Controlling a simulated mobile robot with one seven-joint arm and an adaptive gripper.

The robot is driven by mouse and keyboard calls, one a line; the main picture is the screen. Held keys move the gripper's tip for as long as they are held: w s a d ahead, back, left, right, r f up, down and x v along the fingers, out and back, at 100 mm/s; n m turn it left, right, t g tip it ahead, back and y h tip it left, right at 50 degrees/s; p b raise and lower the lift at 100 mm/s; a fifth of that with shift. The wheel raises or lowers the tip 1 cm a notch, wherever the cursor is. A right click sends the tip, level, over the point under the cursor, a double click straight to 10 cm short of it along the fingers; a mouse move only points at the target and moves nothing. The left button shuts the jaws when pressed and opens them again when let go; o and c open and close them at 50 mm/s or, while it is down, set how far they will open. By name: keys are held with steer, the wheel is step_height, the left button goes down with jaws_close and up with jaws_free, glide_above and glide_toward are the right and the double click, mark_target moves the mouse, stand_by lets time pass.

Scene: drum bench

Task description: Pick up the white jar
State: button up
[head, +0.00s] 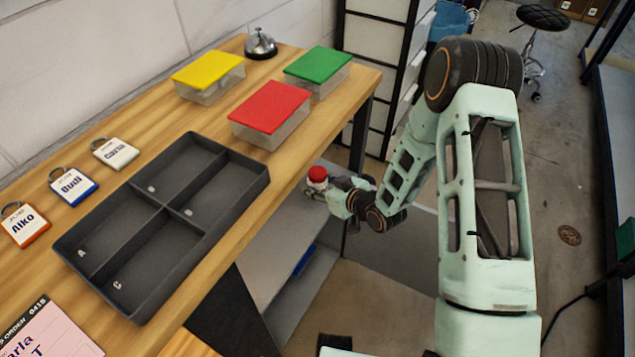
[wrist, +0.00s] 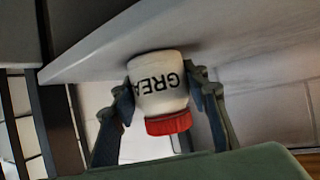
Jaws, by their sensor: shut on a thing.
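The white jar (wrist: 158,88) has a red lid and black lettering that begins "GREA". In the wrist view my gripper (wrist: 165,100) has one finger on each side of the jar and is shut on it. The jar appears upside down there, lid toward the bottom of the picture. In the head view the red lid shows on top of the jar (head: 317,183), just beyond my gripper (head: 328,192). The jar is at the lower shelf beside the bench. I cannot tell whether its base touches the shelf.
The wooden bench (head: 285,180) holds a dark divided tray (head: 262,178), lidded boxes in yellow (head: 208,70), red (head: 270,106) and green (head: 318,64), a bell (head: 260,45) and several key tags (head: 115,152). The bench edge is close to my gripper.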

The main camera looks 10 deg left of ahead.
mark_target(322, 177)
steer(key=shift+r, duration=0.7)
step_height(322, 177, up, 2)
steer(key=shift+s+d+r+p, duration=0.1)
steer(key=shift+r+p, duration=0.15)
steer(key=shift+p, duration=0.3)
steer(key=s+d+r+p, duration=0.5)
steer(key=s+r+p, duration=0.2)
steer(key=s, duration=0.5)
step_height(322, 177, up, 2)
steer(key=shift+d+r+p, duration=0.15)
steer(key=shift+d+p, duration=0.15)
steer(key=shift+d, duration=0.1)
steer(key=shift+s, duration=0.1)
